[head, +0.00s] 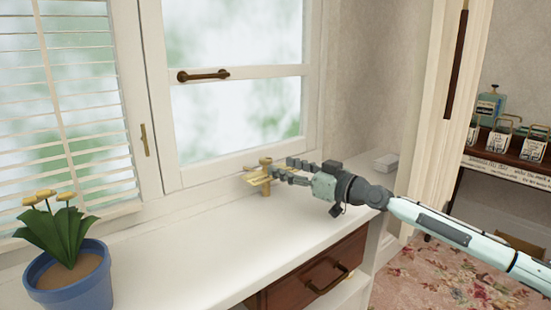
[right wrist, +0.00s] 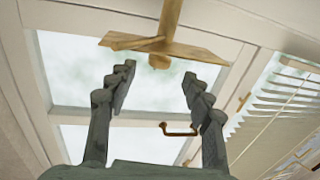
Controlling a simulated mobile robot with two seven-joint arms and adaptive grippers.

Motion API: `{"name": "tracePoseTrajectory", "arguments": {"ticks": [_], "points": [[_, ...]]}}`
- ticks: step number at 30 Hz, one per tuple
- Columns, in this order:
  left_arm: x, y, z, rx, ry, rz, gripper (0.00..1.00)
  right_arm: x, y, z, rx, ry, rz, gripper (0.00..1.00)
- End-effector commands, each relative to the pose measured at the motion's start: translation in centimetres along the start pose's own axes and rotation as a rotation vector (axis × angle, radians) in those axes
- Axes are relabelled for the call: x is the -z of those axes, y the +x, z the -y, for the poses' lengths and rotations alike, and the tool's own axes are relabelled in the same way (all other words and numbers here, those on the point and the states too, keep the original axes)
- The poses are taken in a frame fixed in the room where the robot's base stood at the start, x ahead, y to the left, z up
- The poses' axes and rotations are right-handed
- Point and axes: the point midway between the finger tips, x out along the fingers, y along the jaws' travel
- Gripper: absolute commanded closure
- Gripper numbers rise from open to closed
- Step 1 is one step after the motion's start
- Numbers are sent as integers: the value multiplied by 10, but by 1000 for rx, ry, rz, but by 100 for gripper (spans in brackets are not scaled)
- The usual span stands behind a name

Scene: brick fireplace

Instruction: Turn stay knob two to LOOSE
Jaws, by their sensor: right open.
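A brass stay fitting (head: 265,187) stands at the foot of the window on the white sill, with an upright post and flat brass arms spreading sideways. In the right wrist view the brass fitting (right wrist: 166,46) shows just beyond the fingertips, roughly midway between them. I cannot read a LOOSE mark or tell which part is knob two. My right gripper (head: 289,172) reaches in from the right, beside the fitting. Its fingers (right wrist: 159,77) are spread apart with nothing held between them; whether they touch the brass is unclear. My left gripper is out of view.
A blue pot (head: 78,288) with a yellow-flowered plant stands on the sill (head: 175,252) at the left. A brass window handle (head: 203,75) is higher up. A drawer (head: 318,275) sits below. The mid-sill is clear.

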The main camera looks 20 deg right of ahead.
Motion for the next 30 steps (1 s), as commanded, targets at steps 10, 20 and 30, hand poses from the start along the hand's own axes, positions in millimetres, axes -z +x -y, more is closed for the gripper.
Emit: {"name": "tracePoseTrajectory", "arguments": {"ticks": [10,20,30], "points": [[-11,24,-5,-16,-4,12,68,3,54,-1,-2,1,-4,49],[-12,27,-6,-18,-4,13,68,1,74,-1,-3,-1,-2,49],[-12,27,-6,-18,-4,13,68,1,73,-1,-3,-1,-3,72]]}}
